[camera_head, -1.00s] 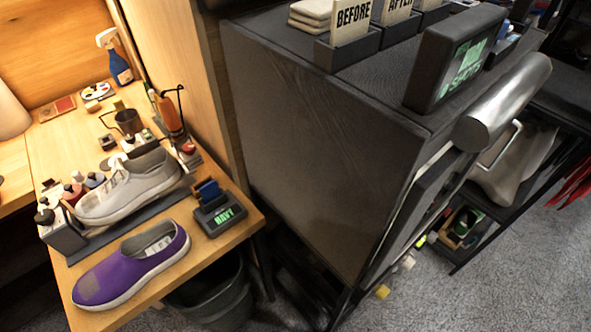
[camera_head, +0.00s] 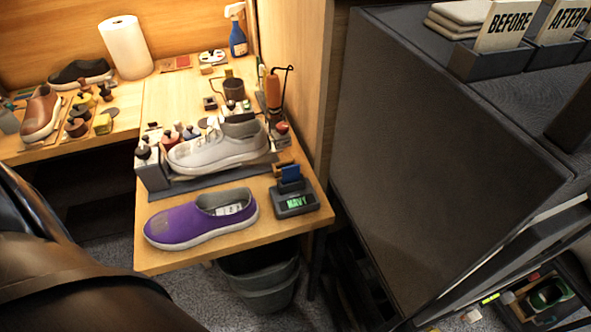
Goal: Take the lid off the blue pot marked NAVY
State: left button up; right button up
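I cannot make out a pot or a lid there. Several small bottles or pots stand in a grey rack (camera_head: 153,172) left of the grey-white sneaker (camera_head: 217,150); their labels are too small to read. A purple shoe (camera_head: 190,222) lies at the bench's front edge. Neither of my grippers is in view.
A dark cabinet (camera_head: 440,150) fills the right side, close to the bench. A grey bin (camera_head: 262,280) stands below the bench front. A large dark curved shape covers the lower left. A paper roll (camera_head: 126,48) and spray bottle (camera_head: 237,30) stand at the back.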

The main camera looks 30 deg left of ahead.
aim_at(191, 133)
jog(key=i+j+u, duration=0.15)
jog(key=j, duration=2.9)
jog(key=k, duration=0.05)
